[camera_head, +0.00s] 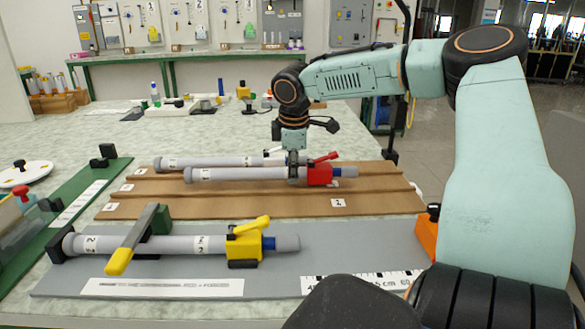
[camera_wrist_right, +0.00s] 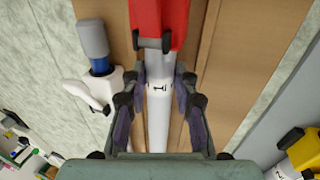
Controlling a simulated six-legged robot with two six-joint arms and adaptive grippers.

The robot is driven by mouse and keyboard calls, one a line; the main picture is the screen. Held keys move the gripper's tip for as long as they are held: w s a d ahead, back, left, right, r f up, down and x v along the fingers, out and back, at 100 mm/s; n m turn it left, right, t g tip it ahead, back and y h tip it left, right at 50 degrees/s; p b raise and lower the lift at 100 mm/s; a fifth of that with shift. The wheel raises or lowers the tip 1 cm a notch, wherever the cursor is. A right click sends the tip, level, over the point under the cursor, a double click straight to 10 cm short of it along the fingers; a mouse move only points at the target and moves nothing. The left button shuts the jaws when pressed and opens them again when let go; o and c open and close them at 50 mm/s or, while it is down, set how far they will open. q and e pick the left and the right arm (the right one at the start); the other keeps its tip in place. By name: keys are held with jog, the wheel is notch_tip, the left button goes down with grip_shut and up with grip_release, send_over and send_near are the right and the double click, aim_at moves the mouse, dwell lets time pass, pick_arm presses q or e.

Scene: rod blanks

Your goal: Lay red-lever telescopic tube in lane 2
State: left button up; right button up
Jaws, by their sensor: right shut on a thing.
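The red-lever telescopic tube (camera_head: 235,174) is grey with a red clamp and lever near its right end. It lies along the brown laned board (camera_head: 240,208), level; I cannot tell whether it touches the board. My right gripper (camera_head: 293,172) comes down from above and is shut on the tube just left of the red clamp. The right wrist view shows its fingers (camera_wrist_right: 159,85) on both sides of the grey tube (camera_wrist_right: 158,125), beside the red clamp (camera_wrist_right: 158,22). A second grey tube (camera_head: 205,162) with a white lever lies just behind, on the board. My left gripper is not in view.
A yellow-lever tube (camera_head: 185,244) lies in front on a grey mat (camera_head: 340,262), under a yellow-tipped clamp arm (camera_head: 135,240). A green strip (camera_head: 85,215) with black blocks is at left. The board's front strip is free. A small orange block (camera_head: 427,232) stands at right.

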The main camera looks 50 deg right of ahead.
jog(key=shift+f, duration=0.45)
jog(key=o, duration=0.9)
